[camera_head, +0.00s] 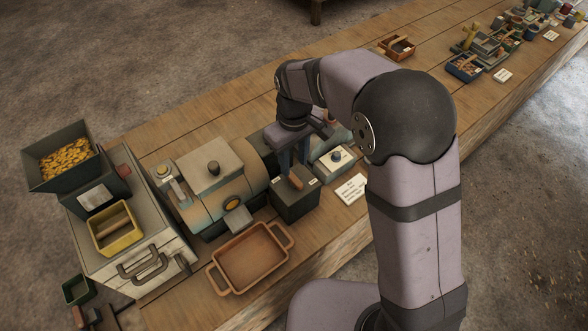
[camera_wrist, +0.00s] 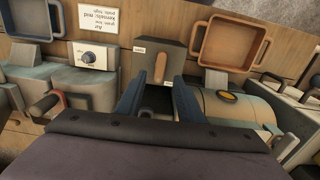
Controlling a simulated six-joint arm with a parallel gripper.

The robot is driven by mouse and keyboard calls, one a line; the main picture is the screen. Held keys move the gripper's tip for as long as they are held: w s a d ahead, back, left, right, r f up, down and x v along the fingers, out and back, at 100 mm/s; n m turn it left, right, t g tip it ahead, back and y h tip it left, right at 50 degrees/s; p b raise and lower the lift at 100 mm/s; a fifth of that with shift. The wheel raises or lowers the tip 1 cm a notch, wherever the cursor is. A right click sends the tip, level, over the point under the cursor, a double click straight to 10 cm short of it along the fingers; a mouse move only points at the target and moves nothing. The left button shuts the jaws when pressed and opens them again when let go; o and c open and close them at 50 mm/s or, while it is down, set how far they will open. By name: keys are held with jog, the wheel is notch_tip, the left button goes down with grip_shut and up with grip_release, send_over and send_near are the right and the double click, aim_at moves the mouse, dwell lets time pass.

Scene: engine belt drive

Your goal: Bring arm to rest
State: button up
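My arm reaches over the wooden bench in the head view, bent at the elbow, with my gripper (camera_head: 293,163) pointing down beside the engine. A dark box with a tan lever handle (camera_wrist: 161,67) lies just beyond the fingertips; in the head view this dark box (camera_head: 296,204) is just below and in front of the gripper. I cannot tell whether the fingers touch it.
The engine body (camera_head: 215,190) stands left of the gripper. A grey box with a dark knob (camera_head: 335,160) and a white card (camera_head: 352,189) are to the right. An orange tray (camera_head: 250,258) sits at the front. A hopper of yellow pieces (camera_head: 65,158) is far left.

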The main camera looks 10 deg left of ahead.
jog(key=shift+r, duration=0.7)
jog(key=shift+w+a+m, duration=0.15)
jog(key=shift+w+m, duration=0.2)
jog(key=shift+m, duration=0.15)
jog(key=s+d+f+m+g, duration=0.1)
jog(key=s+d+f+m, duration=0.1)
jog(key=s+d+f, duration=0.3)
jog(key=s+d+f+m, duration=0.1)
jog(key=s+d, duration=0.3)
jog(key=s, duration=0.3)
jog(key=s+d+r+m, duration=0.2)
jog(key=d, duration=0.4)
jog(key=s+d+r+m+t, duration=0.1)
jog(key=s+d+r+m, duration=0.1)
jog(key=d, duration=0.4)
jog(key=shift+s+d+r+m, duration=0.25)
jog(key=shift+s+d+m, duration=0.1)
jog(key=shift+m, duration=0.25)
jog(key=shift+a, duration=0.1)
jog(key=shift+c, duration=0.3)
